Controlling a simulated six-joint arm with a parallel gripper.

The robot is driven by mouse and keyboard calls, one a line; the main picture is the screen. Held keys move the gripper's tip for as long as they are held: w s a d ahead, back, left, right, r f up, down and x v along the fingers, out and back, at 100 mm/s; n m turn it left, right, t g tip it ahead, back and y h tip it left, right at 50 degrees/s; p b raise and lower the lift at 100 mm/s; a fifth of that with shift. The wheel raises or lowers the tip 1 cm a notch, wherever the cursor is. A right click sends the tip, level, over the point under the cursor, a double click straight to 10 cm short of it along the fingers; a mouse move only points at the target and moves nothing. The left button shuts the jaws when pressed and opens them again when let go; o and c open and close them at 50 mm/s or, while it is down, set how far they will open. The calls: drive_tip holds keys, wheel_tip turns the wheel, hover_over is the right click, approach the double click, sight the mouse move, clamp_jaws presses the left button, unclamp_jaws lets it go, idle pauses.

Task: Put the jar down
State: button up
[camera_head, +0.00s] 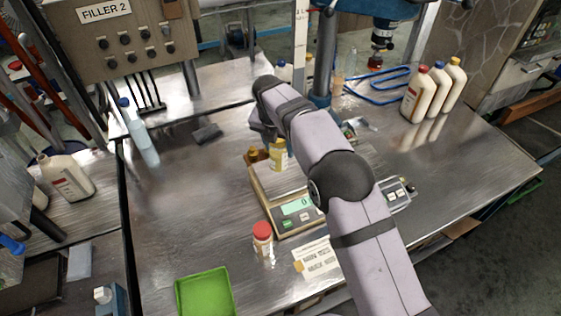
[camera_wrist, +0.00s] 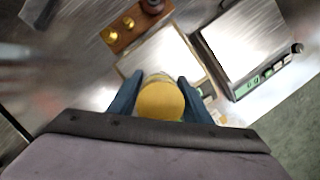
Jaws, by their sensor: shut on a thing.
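The jar (camera_head: 278,153) is small, with a yellow top and a pale label. In the wrist view the jar (camera_wrist: 160,101) sits between the two dark blue fingers of my gripper (camera_wrist: 160,88), which is shut on it. In the head view it appears upright at the far edge of a scale (camera_head: 262,196). The scale's display reads 0. I cannot tell whether the jar's base touches anything. My arm hides much of the gripper and the scale's right side in the head view.
A red-capped jar (camera_head: 262,238) stands in front of the scale, near a printed card (camera_head: 317,258) and a green tray (camera_head: 205,293). A second scale (camera_wrist: 242,45) is beside the first. Capped bottles (camera_head: 437,91) stand at right. The table's left middle is clear.

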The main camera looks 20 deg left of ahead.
sight(280, 161)
drive_tip(key=shift+f+p, duration=1)
drive_tip(key=shift+f, duration=2.05)
drive_tip(key=shift+f, duration=0.2)
drive_tip(key=o, duration=1.2)
drive_tip(key=shift+c, duration=0.2)
